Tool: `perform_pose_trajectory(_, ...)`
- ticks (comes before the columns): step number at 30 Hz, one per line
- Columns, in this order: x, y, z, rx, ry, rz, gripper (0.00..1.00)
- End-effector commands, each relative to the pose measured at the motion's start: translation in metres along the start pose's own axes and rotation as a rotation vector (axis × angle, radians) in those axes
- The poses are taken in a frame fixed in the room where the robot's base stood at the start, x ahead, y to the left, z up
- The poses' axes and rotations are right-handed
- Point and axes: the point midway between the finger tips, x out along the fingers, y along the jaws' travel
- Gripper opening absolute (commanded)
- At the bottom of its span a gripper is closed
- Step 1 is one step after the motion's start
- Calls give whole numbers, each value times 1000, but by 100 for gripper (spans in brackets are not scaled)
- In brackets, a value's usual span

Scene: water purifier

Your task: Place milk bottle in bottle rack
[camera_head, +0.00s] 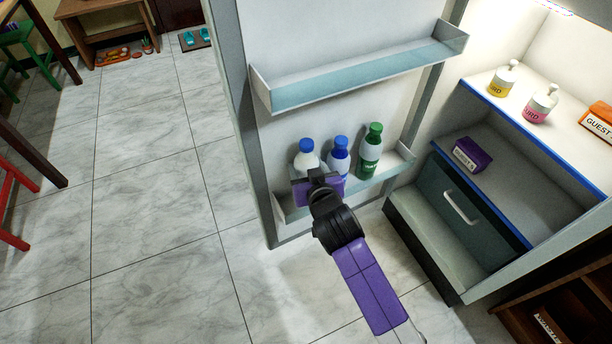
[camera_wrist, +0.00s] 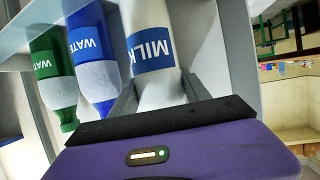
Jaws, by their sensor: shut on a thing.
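The milk bottle (camera_head: 306,157) is white with a blue cap and stands at the left end of the lower door rack (camera_head: 385,178). In the wrist view the milk bottle (camera_wrist: 151,50) shows its blue MILK label, and its cap end is hidden behind my gripper. My gripper (camera_head: 312,174) is shut on the milk bottle, with a finger on each side of it in the wrist view (camera_wrist: 160,88). In the head view my gripper hides the bottle's lower part, so I cannot tell whether its base touches the rack floor.
A blue-capped water bottle (camera_head: 339,157) and a green water bottle (camera_head: 370,152) stand in the rack to the right. An empty upper door shelf (camera_head: 360,75) is above. The open fridge has a drawer (camera_head: 462,205), a purple box (camera_head: 472,154) and pump bottles (camera_head: 503,80).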

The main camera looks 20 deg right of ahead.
Motion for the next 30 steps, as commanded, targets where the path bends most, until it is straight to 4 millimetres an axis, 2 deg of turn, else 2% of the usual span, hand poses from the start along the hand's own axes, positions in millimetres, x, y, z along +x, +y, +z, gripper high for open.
perform_pose_trajectory(6,12,0,28,-1,1,0,0)
perform_pose_trajectory(9,17,-1,29,1,4,-1,0)
perform_pose_trajectory(20,18,-1,32,1,3,-1,0)
perform_pose_trajectory(21,17,-1,33,0,-1,0,63)
perform_pose_trajectory(23,17,-1,33,0,-1,0,74)
perform_pose_trajectory(24,17,-1,33,0,-1,0,77)
perform_pose_trajectory(30,17,-1,33,0,-1,0,77)
